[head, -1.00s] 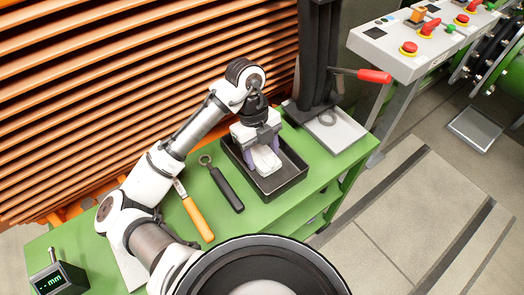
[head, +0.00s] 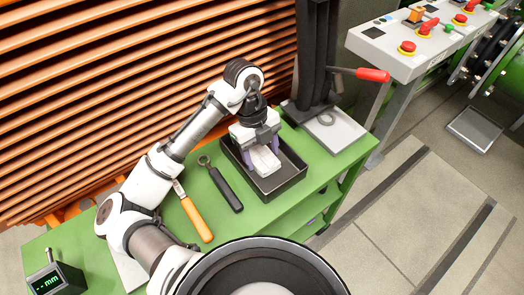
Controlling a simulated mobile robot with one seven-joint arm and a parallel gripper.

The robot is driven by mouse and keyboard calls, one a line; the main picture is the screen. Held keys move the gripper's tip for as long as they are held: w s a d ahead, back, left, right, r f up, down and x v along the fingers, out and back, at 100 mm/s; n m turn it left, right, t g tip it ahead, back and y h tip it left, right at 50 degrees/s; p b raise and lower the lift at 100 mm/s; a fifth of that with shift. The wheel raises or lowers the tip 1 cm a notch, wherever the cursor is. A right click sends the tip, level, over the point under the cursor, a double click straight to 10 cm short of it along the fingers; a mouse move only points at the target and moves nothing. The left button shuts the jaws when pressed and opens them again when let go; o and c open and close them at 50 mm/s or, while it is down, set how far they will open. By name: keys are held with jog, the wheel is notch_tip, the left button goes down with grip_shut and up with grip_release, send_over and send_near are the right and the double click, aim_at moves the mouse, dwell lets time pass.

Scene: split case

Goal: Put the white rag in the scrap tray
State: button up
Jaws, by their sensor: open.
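The white rag (head: 265,160) lies in the black scrap tray (head: 283,188) on the green bench. It appears as a small pale folded piece on the tray floor. My gripper (head: 262,150) is low over the tray, with its purple-tipped fingers apart on either side of the rag. The gripper body hides the rag's far end. I cannot tell whether the fingers touch the rag.
A black-handled tool (head: 226,189) and an orange-handled tool (head: 197,218) lie left of the tray. A press with a red-handled lever (head: 372,75) stands behind right. A digital gauge (head: 58,279) sits at front left.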

jog(key=shift+s+f, duration=0.2)
jog(key=shift+f, duration=0.4)
jog(key=shift+c, duration=0.2)
jog(key=shift+a+r+p, duration=0.1)
jog(key=shift+r+p, duration=0.35)
jog(key=shift+o, duration=0.2)
jog(key=v, duration=1.2)
jog(key=shift+w+r, duration=0.3)
jog(key=shift+w, duration=0.05)
